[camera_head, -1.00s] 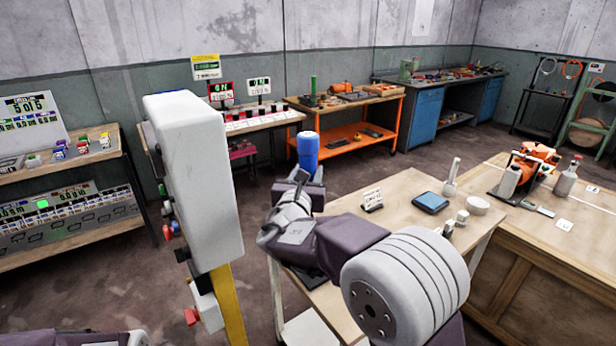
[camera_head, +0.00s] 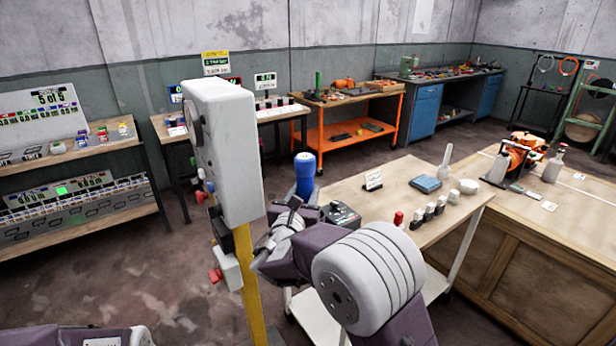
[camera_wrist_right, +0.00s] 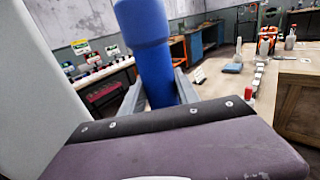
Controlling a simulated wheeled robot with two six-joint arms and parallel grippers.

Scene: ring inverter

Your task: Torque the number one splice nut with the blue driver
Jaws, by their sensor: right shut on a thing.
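The blue driver (camera_head: 304,176) stands upright in my right gripper (camera_head: 298,203), in front of the wooden-topped cart. The driver also shows large in the right wrist view (camera_wrist_right: 146,50), with the grey fingers (camera_wrist_right: 160,92) closed around its lower body. A tall white box (camera_head: 226,150) on a yellow post (camera_head: 250,285) stands just left of the right gripper, with small coloured parts on its left side. I cannot make out a number one splice nut in these frames. My left gripper is out of view; only a piece of arm shows at the lower left.
The cart (camera_head: 400,187) holds a blue pad (camera_head: 425,184), a small sign (camera_head: 373,179), a dark box (camera_head: 340,215) and several small pieces. A wooden bench (camera_head: 540,255) is at the right. A shelf (camera_head: 75,155) stands at the left. Open floor lies between.

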